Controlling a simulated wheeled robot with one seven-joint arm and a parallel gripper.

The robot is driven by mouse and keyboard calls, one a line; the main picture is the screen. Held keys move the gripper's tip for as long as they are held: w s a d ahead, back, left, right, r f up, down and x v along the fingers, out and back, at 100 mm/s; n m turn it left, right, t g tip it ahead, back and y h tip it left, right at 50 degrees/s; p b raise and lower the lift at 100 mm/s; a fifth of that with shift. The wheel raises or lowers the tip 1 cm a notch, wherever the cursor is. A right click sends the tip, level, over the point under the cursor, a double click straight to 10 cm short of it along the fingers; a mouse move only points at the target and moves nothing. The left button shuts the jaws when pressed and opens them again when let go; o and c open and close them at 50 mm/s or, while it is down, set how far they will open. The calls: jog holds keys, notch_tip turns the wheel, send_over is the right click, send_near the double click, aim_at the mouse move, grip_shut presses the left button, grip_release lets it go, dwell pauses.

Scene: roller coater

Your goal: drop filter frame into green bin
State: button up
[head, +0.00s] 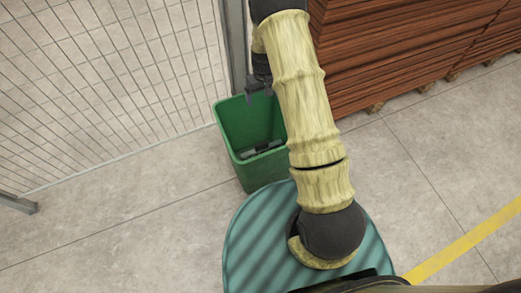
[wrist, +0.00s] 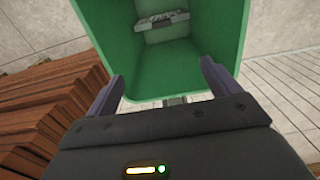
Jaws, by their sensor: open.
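The green bin (head: 229,137) stands on the floor beside the mesh fence, and it also fills the upper middle of the wrist view (wrist: 190,75). The filter frame (head: 262,149), a dark and grey slatted piece, lies inside the bin, low down; it also shows inside the bin in the wrist view (wrist: 168,20). My gripper (head: 259,92) is over the far rim of the bin. In the wrist view my gripper (wrist: 158,78) has its two fingers spread wide with nothing between them. The filter frame is apart from the fingers.
A wire mesh fence (head: 110,80) with a grey post runs along the left and behind the bin. Stacked reddish-brown boards (head: 400,45) on pallets stand at the right. A yellow line (head: 465,243) crosses the floor at lower right. Concrete floor is clear left and right.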

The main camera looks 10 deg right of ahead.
notch_tip(320, 180, up, 17)
jog(key=p, duration=0.2)
jog(key=shift+f, duration=0.15)
jog(key=shift+s, duration=0.1)
dwell(0.7)
jog(key=s+r+m+t, duration=0.1)
jog(key=s+r, duration=0.3)
jog(key=s, duration=0.7)
jog(key=s+r+m+t, duration=0.15)
jog(key=s+r, duration=0.25)
jog(key=s, duration=0.8)
jog(key=w+p+v, duration=0.2)
jog(key=p+v, duration=0.8)
jog(key=w+r+p+v, duration=0.1)
jog(key=w+p+v, duration=0.1)
jog(key=p+v, duration=0.8)
jog(key=shift+w+p, duration=0.2)
jog(key=shift+p, duration=0.45)
